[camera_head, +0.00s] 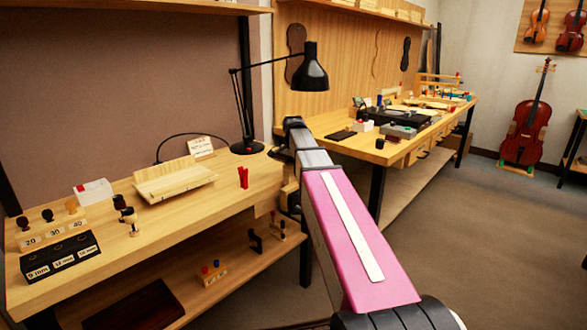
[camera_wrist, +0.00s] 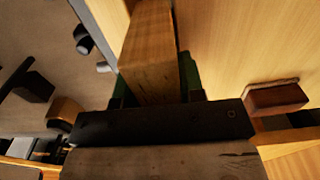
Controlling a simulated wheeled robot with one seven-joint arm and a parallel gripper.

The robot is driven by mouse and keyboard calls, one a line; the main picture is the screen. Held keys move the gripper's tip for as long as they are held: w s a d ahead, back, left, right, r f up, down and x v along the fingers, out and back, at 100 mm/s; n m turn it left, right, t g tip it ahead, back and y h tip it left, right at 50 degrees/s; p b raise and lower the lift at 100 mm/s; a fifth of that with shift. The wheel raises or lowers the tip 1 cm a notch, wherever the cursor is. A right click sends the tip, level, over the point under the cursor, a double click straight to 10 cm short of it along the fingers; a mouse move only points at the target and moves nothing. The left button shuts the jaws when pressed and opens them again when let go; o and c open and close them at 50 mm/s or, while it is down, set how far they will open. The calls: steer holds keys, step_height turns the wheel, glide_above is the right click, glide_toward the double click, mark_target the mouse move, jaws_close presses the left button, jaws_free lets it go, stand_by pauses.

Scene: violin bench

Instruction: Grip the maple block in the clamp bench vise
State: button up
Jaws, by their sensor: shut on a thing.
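The maple block (camera_wrist: 150,70) is a pale wooden bar in the upper middle of the wrist view. My gripper (camera_wrist: 154,88) is shut on it, with dark green finger parts showing at both sides. The vise shows as a dark jaw plate (camera_wrist: 165,122) across the lower middle, with a wooden jaw (camera_wrist: 165,162) along the bottom edge. The block's lower end meets the dark plate in the picture. I cannot tell whether it is between the jaws or touching them. In the head view, my arm hides the gripper and block.
The left bench (camera_head: 235,185) holds a black lamp (camera_head: 311,70), a wooden tray (camera_head: 175,182), a red piece (camera_head: 243,177) and a black labelled holder (camera_head: 60,257). A second bench (camera_head: 345,146) stands behind my arm. A brown piece (camera_wrist: 276,97) lies right of the vise plate. Open floor is at right.

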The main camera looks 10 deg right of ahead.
steer(key=shift+f, duration=1.2)
steer(key=o, duration=1.1)
steer(key=shift+r, duration=0.1)
step_height(320, 180, up, 11)
steer(key=shift+f, duration=0.2)
